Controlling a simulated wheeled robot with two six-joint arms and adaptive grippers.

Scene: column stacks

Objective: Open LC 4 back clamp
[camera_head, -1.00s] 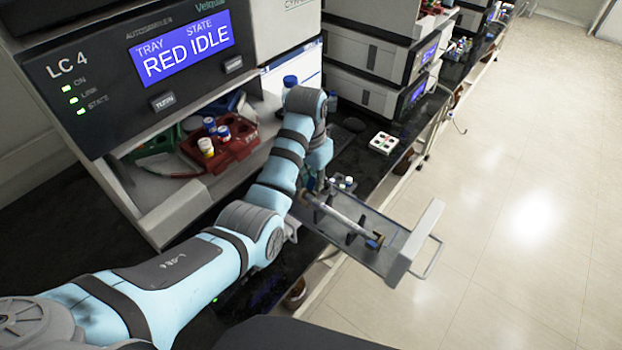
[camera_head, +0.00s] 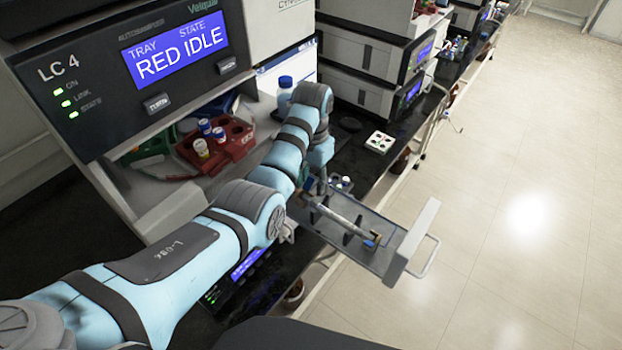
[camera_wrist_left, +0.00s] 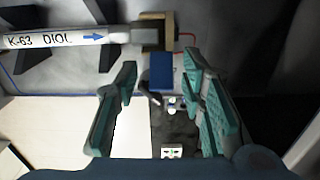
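The LC 4 column drawer (camera_head: 405,243) is pulled out toward the right of the head view, with a pale column (camera_head: 340,216) lying in it. A clamp with a blue part (camera_head: 371,244) holds the column's front end. The back clamp (camera_wrist_left: 157,30) shows in the left wrist view as a tan block at the column's arrow end, with a blue lever (camera_wrist_left: 162,71) below it. My left gripper (camera_wrist_left: 163,62) is open, its teal fingers on either side of the lever with visible gaps. In the head view my arm partly hides the back clamp. My right gripper is not in view.
The LC 4 unit (camera_head: 95,95) displays TRAY RED, STATE IDLE. A red vial tray (camera_head: 240,140) sits in its bay. A blue-capped bottle (camera_head: 285,93) stands behind my arm. A white vial holder (camera_head: 380,142) lies on the bench. Open floor lies to the right.

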